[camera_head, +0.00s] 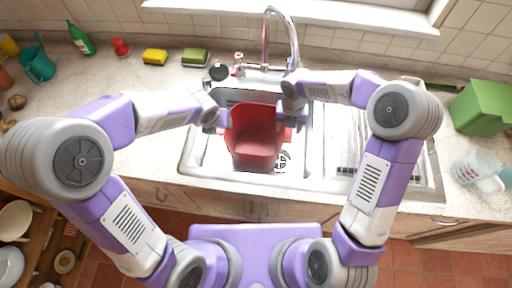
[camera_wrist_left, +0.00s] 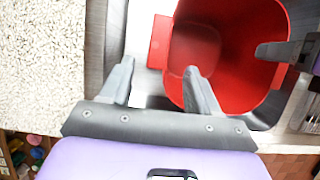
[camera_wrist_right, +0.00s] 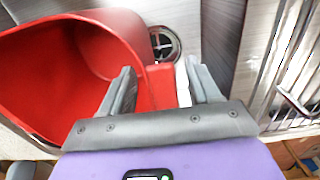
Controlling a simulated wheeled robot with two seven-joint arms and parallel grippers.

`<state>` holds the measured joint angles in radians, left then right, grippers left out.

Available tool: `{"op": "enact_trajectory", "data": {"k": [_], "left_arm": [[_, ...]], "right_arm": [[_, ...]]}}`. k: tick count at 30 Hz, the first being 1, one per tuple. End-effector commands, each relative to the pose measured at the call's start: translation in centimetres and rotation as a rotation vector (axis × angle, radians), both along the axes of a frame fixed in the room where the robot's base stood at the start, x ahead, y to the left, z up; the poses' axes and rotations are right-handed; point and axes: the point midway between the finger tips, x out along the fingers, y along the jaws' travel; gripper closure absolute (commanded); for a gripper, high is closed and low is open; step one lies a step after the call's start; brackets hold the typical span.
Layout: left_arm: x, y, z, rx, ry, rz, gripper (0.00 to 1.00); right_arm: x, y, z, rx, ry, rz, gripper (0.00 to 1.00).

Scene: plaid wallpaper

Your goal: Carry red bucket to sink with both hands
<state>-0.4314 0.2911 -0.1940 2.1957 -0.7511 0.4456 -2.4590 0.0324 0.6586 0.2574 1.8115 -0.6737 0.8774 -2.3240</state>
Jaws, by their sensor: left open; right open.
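The red bucket (camera_head: 254,140) sits tilted inside the sink basin (camera_head: 212,150), its open mouth facing me. In the left wrist view the bucket (camera_wrist_left: 240,50) has a flat side tab, and my left gripper (camera_wrist_left: 158,78) is open at its left side, one finger over the bucket's wall. In the right wrist view the bucket (camera_wrist_right: 70,60) lies to the left, and my right gripper (camera_wrist_right: 160,80) is open with its fingers around the red tab at that side. In the head view my right gripper (camera_head: 291,112) is at the bucket's right side; the left fingertips are hard to make out.
A chrome faucet (camera_head: 266,40) rises behind the basin. A ribbed drainboard (camera_head: 345,150) is on the right, with a green box (camera_head: 482,107) and a clear bottle (camera_head: 475,168) beyond.

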Motion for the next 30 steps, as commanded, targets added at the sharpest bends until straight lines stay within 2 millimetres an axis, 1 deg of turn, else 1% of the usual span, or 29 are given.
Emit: {"op": "enact_trajectory", "data": {"k": [1,6,10,13,17,24,27,30], "left_arm": [[-0.3,0.1,1.0,-0.004,-0.004,0.002,0.39],[-1.2,0.1,3.0,-0.003,-0.003,0.000,0.39],[-1.5,0.2,3.7,-0.001,-0.001,0.000,0.39],[-1.6,0.2,3.8,-0.001,0.000,-0.001,0.39],[-1.6,0.2,3.8,-0.001,0.000,-0.001,0.39],[-1.6,0.2,3.8,-0.001,0.000,-0.001,0.39],[-1.6,0.2,3.8,-0.001,0.000,-0.001,0.39],[-1.6,0.2,3.8,-0.001,0.000,-0.001,0.39]], "right_arm": [[0.0,0.0,0.0,0.000,0.000,0.000,0.39],[0.0,0.0,0.0,0.000,0.000,0.000,0.39],[0.0,0.0,0.1,0.000,0.000,0.000,0.39],[0.1,0.0,0.9,0.000,-0.003,0.000,0.39],[0.1,0.0,3.0,0.001,-0.006,-0.002,0.39],[0.1,0.0,8.2,0.001,-0.005,-0.001,0.39],[0.0,0.0,9.9,0.000,-0.004,0.000,0.39],[0.0,0.0,11.1,0.001,-0.003,0.000,0.39]]}}
